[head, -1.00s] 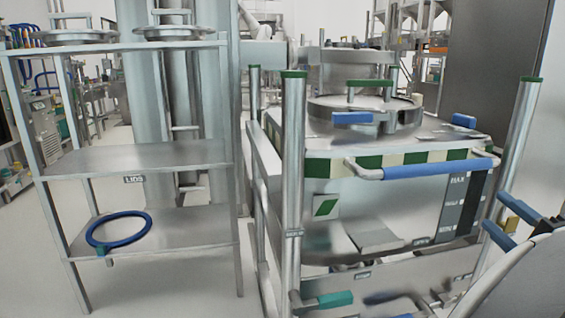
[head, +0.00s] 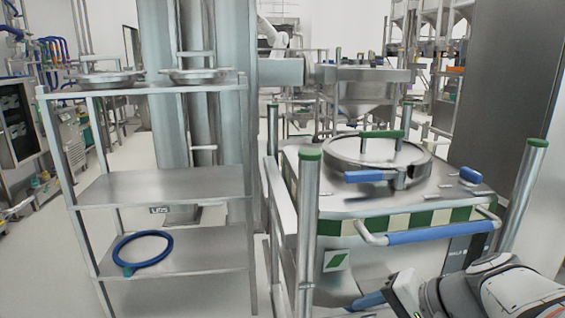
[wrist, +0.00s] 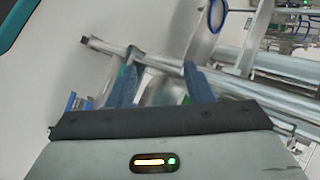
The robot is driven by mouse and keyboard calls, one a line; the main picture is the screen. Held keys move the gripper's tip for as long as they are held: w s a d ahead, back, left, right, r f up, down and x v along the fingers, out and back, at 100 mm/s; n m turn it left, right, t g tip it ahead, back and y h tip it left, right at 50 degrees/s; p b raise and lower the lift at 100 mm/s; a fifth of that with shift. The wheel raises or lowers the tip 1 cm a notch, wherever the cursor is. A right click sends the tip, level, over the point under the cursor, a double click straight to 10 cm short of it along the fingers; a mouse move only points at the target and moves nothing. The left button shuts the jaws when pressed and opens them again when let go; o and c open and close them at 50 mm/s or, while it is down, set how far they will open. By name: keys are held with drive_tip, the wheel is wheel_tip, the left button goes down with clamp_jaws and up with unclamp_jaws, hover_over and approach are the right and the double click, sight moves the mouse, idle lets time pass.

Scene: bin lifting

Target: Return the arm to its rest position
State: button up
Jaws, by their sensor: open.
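My gripper shows in the wrist view (wrist: 160,84) with two blue fingers spread apart and nothing held between them. In the head view my arm enters at the lower right, in front of the steel bin (head: 400,205). A blue piece beside the arm's end there may be a finger; I cannot tell for sure. The bin has a round lid (head: 375,152) with a blue-handled clamp, a green and cream checked band and a blue front handle (head: 425,236). The arm's end covers part of the bin's lower front. Whether it touches the bin cannot be told.
Steel posts with green caps (head: 309,200) stand around the bin. A steel shelf rack (head: 165,187) to the left holds a blue ring (head: 146,250) low down and round lids (head: 195,76) on top. Pale floor shows at the far left.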

drive_tip(key=s+a+r+n+g+h+p, duration=0.1)
drive_tip(key=s+r+n+g+h+p, duration=0.1)
drive_tip(key=s+r+n+h+p, duration=0.2)
wheel_tip(320, 180, up, 6)
drive_tip(key=n+h+p, duration=0.3)
drive_tip(key=p, duration=0.5)
drive_tip(key=shift+f+n+g, duration=0.25)
drive_tip(key=shift+n+g, duration=0.05)
drive_tip(key=shift+n, duration=0.1)
drive_tip(key=shift+s, duration=0.1)
